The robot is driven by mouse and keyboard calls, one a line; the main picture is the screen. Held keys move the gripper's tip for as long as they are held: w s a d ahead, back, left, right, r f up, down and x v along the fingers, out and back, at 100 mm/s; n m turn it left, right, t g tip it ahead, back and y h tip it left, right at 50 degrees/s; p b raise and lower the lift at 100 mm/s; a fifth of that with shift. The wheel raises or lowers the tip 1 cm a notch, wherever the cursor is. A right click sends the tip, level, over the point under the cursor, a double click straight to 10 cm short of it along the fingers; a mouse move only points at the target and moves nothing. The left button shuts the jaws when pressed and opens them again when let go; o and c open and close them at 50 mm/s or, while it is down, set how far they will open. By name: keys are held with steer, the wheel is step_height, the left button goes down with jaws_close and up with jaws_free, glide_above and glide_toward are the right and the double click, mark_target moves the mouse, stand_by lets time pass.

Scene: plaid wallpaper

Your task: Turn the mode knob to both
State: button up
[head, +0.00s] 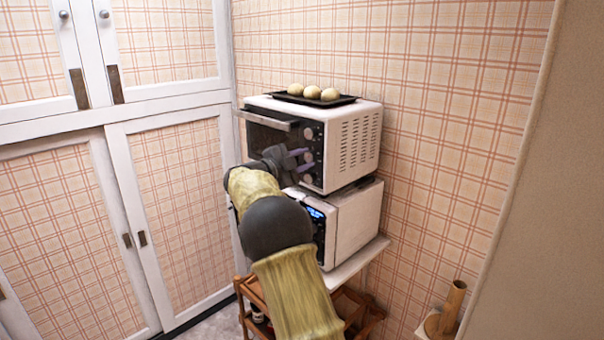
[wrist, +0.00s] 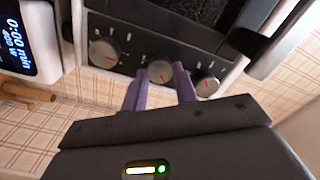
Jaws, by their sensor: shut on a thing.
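A white toaster oven (head: 345,140) with a dark front panel stands on top of another appliance. Its panel carries a column of knobs, which shows as a row in the wrist view: a larger knob (wrist: 104,50), a middle knob (wrist: 160,72) and a third knob (wrist: 207,85), each with a red pointer mark. My gripper (head: 304,160) reaches the panel, its two purple fingers on either side of the middle knob and shut on it. The lettering is too small to read, so I cannot tell which knob is labelled mode.
A black tray (head: 283,97) with round bread rolls (head: 312,92) lies on the oven. Below is a white microwave (head: 352,225) with a lit display, on a wooden cart (head: 355,308). The oven's door handle (head: 266,120) juts out beside my arm. White cabinets (head: 110,115) stand left.

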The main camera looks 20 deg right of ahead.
steer(key=m+b, duration=0.3)
steer(key=b, duration=0.1)
steer(key=shift+f+m, duration=0.3)
steer(key=shift+m, duration=0.1)
steer(key=m+b, duration=0.3)
steer(key=shift+m, duration=0.3)
steer(key=m+b, duration=0.5)
steer(key=m, duration=0.1)
steer(key=m+b, duration=0.3)
steer(key=m, duration=0.3)
steer(key=shift+m+b, duration=0.3)
steer(key=m+b, duration=0.1)
steer(key=m, duration=0.2)
steer(key=shift+w+m, duration=0.1)
steer(key=shift+m, duration=1.7)
